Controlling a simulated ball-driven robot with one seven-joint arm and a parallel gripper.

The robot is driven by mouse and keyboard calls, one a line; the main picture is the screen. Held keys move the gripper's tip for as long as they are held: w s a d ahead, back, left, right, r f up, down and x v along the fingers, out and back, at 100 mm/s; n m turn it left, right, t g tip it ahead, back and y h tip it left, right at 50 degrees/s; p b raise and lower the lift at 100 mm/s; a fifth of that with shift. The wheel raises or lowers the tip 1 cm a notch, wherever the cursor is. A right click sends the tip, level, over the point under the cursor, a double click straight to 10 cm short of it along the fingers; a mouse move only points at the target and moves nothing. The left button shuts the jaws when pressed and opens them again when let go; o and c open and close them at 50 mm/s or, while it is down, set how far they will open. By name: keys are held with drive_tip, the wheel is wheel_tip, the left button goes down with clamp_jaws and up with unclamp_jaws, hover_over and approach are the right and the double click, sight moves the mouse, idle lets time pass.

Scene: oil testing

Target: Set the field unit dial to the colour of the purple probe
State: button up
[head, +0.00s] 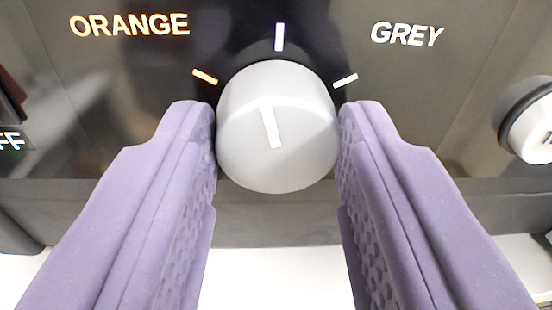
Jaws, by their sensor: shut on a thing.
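The field unit dial (300,165) is a light grey round knob with a white pointer line on its face. The line runs nearly upright, its upper end leaning slightly left, close to the white middle tick (279,37). An orange tick and the word ORANGE (129,24) are at the upper left; a white tick and the word GREY (406,35) are at the upper right. My gripper (278,150) has its two purple fingers on either side of the dial, shut on it. The purple probe is not in view.
The dial is on a dark glossy panel (462,120). Another round white knob (535,125) with a dark rim is at the right edge. A dark part and letters reading FF are at the left edge. A white surface lies below the panel.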

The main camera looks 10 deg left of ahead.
drive_tip(key=shift+m+p, duration=0.4)
drive_tip(key=shift+m, duration=0.8)
drive_tip(key=o, duration=1.1)
drive_tip(key=shift+d, duration=0.1)
drive_tip(key=shift+c, duration=0.2)
drive_tip(key=v, duration=0.7)
drive_tip(key=shift+s, duration=0.4)
drive_tip(key=shift+d+r, duration=0.1)
